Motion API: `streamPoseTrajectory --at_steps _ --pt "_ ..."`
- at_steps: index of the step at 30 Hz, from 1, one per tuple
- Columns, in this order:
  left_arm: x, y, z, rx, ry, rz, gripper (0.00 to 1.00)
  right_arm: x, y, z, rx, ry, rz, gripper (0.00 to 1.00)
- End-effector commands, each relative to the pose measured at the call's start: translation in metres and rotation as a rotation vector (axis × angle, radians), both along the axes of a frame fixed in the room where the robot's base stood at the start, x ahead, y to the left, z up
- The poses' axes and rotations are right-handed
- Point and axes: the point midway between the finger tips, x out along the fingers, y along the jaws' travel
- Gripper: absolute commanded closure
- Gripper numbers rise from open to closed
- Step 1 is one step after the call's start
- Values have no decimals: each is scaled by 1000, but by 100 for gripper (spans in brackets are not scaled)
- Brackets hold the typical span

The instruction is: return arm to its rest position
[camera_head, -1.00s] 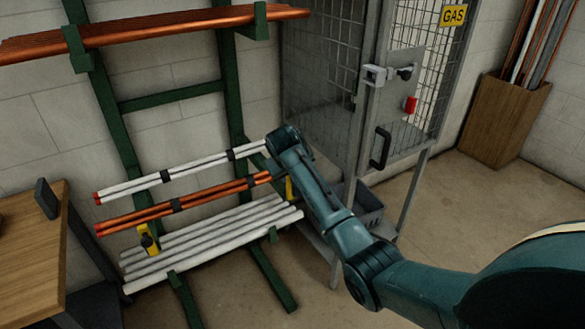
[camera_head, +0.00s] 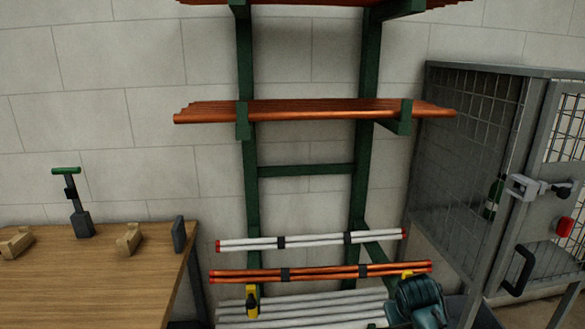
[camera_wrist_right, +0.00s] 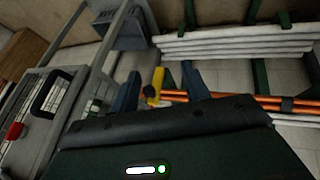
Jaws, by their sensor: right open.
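My right arm (camera_head: 420,300) shows as a teal joint at the bottom right of the head view, in front of the rack's lower end. Its gripper is out of sight there. In the right wrist view my right gripper (camera_wrist_right: 160,84) has its two fingers apart with nothing held. A yellow clamp (camera_wrist_right: 156,83) and orange-copper pipes (camera_wrist_right: 262,101) show beyond the fingers; I cannot tell how far off they are. My left gripper is not in view.
The green rack (camera_head: 247,190) holds a copper pipe shelf (camera_head: 310,112), white pipes (camera_head: 312,240) and copper pipes (camera_head: 330,271). A wire cage (camera_head: 470,150) stands close on the right. A wooden table (camera_head: 90,270) with tools is at left.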

Motion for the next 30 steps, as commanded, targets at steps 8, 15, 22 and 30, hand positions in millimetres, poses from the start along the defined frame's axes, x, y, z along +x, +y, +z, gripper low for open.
streamPoseTrajectory --at_steps 8,15,22,30 --pt "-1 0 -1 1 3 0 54 -158 40 -52 112 88 95 53" --pt "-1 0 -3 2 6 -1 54 -244 59 -46 184 133 139 53" --pt "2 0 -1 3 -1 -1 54 -300 70 -30 235 162 164 53" --pt "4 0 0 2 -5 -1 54 -300 83 -41 268 80 202 53"
